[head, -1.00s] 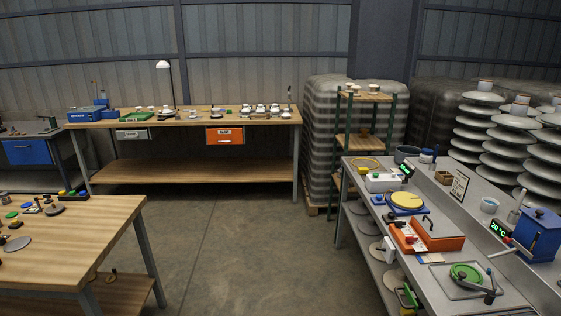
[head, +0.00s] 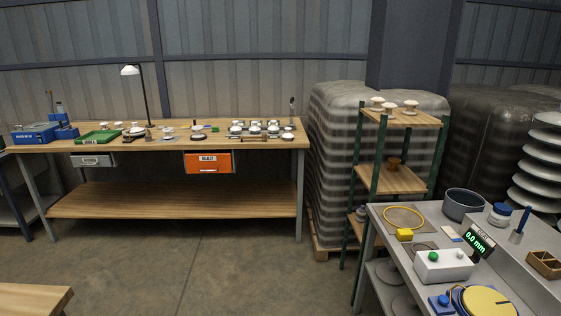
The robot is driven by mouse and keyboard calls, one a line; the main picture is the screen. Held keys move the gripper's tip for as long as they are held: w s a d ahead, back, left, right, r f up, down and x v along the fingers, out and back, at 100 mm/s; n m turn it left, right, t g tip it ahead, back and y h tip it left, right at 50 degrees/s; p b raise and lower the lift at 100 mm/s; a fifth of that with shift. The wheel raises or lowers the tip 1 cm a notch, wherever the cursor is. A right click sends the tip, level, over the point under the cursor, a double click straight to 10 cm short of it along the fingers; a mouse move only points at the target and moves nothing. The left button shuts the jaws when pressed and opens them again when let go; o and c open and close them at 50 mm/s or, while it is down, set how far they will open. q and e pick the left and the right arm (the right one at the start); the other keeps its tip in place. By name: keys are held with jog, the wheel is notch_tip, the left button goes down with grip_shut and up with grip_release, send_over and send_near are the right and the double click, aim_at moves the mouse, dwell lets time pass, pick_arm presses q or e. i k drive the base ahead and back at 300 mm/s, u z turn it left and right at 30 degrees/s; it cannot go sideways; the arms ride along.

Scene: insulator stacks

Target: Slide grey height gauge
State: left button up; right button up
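I cannot make out the grey height gauge for certain. A small, thin, dark upright tool (head: 292,108) stands at the back right end of the far wooden workbench (head: 75,148); it is too small to tell whether it is the gauge. On the same bench, a row of white-capped insulator parts (head: 254,129) sits on a rack to the right of the middle. Neither of my grippers is in view.
The far bench also holds a lamp (head: 131,71), a green tray (head: 98,137) and blue boxes (head: 35,133). An orange reject bin (head: 208,169) hangs under it. A shelf rack (head: 390,180) and grey test bench (head: 385,222) stand right. The floor (head: 200,270) ahead is clear.

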aim_at(290, 124)
jog(key=i, duration=2.6)
jog(key=z, duration=2.9)
jog(key=i, duration=0.5)
jog(key=u, duration=2.95)
